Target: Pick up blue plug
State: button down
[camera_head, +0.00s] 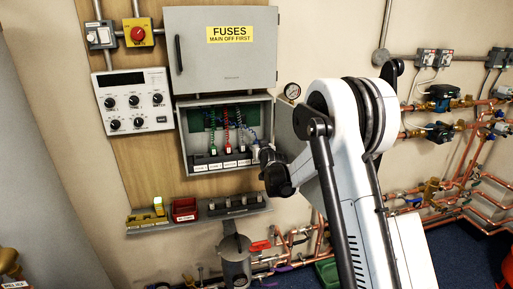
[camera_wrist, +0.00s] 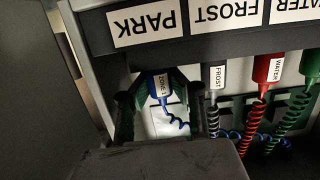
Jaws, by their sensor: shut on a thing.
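The blue plug (camera_wrist: 160,84), with a white label reading ZONE 1 and a coiled blue cord, is between my gripper's (camera_wrist: 162,108) two dark fingers in the wrist view. My gripper is shut on it. The plug's end is at the dark socket rail (camera_wrist: 95,38), below the label PARK (camera_wrist: 145,22); I cannot tell whether it is seated or clear. In the head view my gripper (camera_head: 262,154) is at the right side of the open fuse box (camera_head: 184,150). The blue plug cannot be clearly made out there.
A shelf (camera_head: 170,226) with a red bin (camera_head: 184,209) is below the box. Copper pipes (camera_head: 470,140) run at right.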

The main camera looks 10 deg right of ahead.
jog(key=shift+r, duration=0.15)
jog(key=shift+r, duration=0.65)
notch_tip(320, 180, up, 2)
jog(key=shift+r, duration=0.25)
jog(key=s+a+r, duration=0.6)
jog(key=a+r, duration=0.1)
jog(key=a, duration=0.3)
jog(key=shift+b, duration=0.45)
